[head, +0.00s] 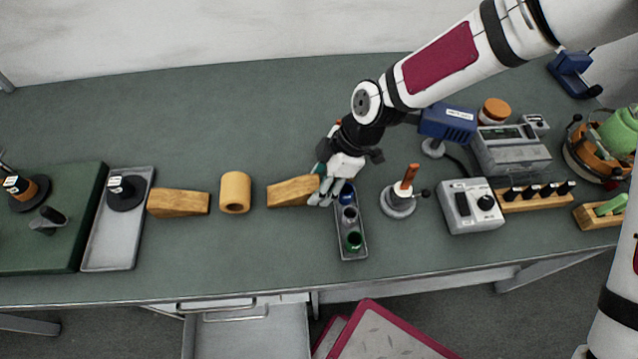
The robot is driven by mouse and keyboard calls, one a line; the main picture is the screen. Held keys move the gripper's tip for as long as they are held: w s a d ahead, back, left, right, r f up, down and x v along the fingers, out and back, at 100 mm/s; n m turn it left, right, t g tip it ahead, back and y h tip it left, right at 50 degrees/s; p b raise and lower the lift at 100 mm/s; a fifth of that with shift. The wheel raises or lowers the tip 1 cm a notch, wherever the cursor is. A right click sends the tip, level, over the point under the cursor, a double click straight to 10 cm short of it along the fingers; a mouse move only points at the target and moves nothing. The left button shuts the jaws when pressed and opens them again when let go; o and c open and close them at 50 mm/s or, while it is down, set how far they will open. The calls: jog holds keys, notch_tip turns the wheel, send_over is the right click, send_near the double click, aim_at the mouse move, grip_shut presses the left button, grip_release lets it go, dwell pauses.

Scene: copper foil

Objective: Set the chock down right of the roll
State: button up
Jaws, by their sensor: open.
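A tan roll (235,192) with a dark hole in its near end sits on the green bench in the head view. One wooden wedge-shaped chock (292,191) is just right of the roll, apart from it by a small gap, and looks to be resting on the bench. A second, similar wooden chock (178,203) lies left of the roll. My gripper (325,192) is open at the right end of the right chock, its fingers close to that end. Whether a finger still touches the chock cannot be told.
A stand with an orange-brown handle (399,200) and a grey meter (471,206) are further right. A grey tray (107,256) lies at left. The bench behind the roll is clear.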

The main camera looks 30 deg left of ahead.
jog(key=v, duration=1.1)
jog(key=shift+b, duration=0.35)
jog(key=w+d+r+m+t, duration=0.1)
jog(key=d+r+m, duration=0.1)
jog(key=d, duration=0.2)
jog(key=w+d+r+m+t+h, duration=0.1)
jog(key=w+d+m, duration=0.1)
jog(key=d, duration=0.2)
jog(key=w+d+r+m+t+h, duration=0.1)
jog(key=d+r, duration=0.1)
jog(key=d, duration=0.2)
jog(key=shift+w+r+m, duration=0.2)
jog(key=shift+r+m, duration=0.1)
jog(key=shift+m, duration=0.1)
jog(key=s+d+r+m+t+h, duration=0.1)
jog(key=s+d+r+m+t, duration=0.1)
jog(key=d+r+m, duration=0.55)
jog(key=s+d+r+m+t+h, duration=0.1)
jog(key=d+r+m, duration=0.4)
jog(key=d, duration=0.6)
jog(key=s+d+r+m+t, duration=0.2)
jog(key=s+d+r+m, duration=0.1)
jog(key=s+d+m, duration=0.4)
jog(key=shift+s+d+r+m, duration=0.15)
jog(key=shift+s+m, duration=0.2)
jog(key=shift+s, duration=0.25)
